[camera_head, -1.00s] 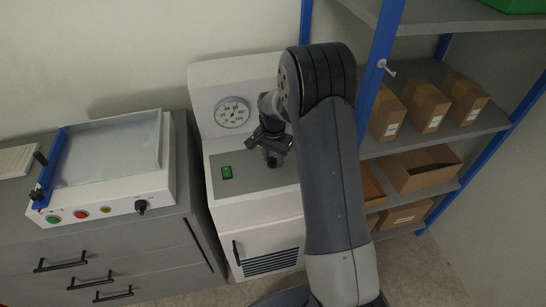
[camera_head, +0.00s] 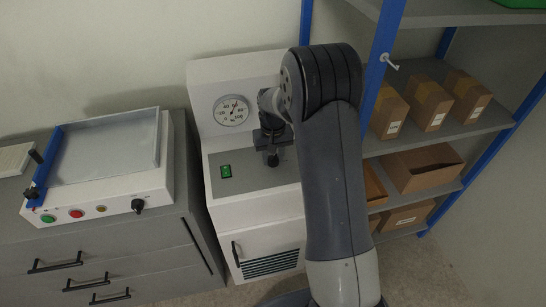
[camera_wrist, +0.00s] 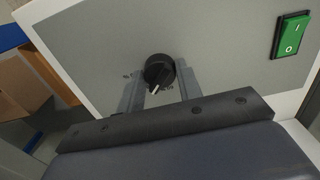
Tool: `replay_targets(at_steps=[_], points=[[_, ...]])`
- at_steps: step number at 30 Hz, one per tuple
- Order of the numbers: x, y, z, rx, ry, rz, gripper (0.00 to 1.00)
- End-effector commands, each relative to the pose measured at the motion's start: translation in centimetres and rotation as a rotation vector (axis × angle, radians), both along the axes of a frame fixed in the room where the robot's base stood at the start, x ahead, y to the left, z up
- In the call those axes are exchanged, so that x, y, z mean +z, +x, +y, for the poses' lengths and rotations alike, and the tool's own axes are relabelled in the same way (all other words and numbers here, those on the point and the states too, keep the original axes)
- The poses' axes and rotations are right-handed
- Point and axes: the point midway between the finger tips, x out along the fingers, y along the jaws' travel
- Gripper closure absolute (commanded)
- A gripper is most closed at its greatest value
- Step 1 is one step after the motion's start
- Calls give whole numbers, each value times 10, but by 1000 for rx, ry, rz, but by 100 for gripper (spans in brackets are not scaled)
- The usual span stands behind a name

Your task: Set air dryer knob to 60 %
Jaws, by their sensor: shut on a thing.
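The dryer is a white cabinet with a grey top panel (camera_head: 245,178). Its black round knob (camera_wrist: 158,70) sits on that panel, with a white pointer mark toward the bottom of the wrist view. My gripper (camera_wrist: 160,80) is shut on the knob, one finger on each side. In the head view my gripper (camera_head: 271,143) is over the panel, and the knob (camera_head: 272,160) shows as a dark shape just below it. The round white gauge (camera_head: 231,110) stands behind the panel; its needle points up and slightly right, its exact reading too small to tell. Scale marks beside the knob are partly hidden.
A green rocker switch (camera_head: 226,171) is on the panel left of the knob. A box-forming machine (camera_head: 105,198) with buttons stands on a grey drawer cabinet (camera_head: 150,245) at left. A blue-framed shelf (camera_head: 480,130) with cardboard boxes stands close at right.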

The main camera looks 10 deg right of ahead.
Motion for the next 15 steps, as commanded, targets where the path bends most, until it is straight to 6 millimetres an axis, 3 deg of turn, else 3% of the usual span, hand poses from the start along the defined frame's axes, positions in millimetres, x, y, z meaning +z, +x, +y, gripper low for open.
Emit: replay_targets(at_steps=[15], points=[[0, 0, 0, 480, 0, -1, 89]])
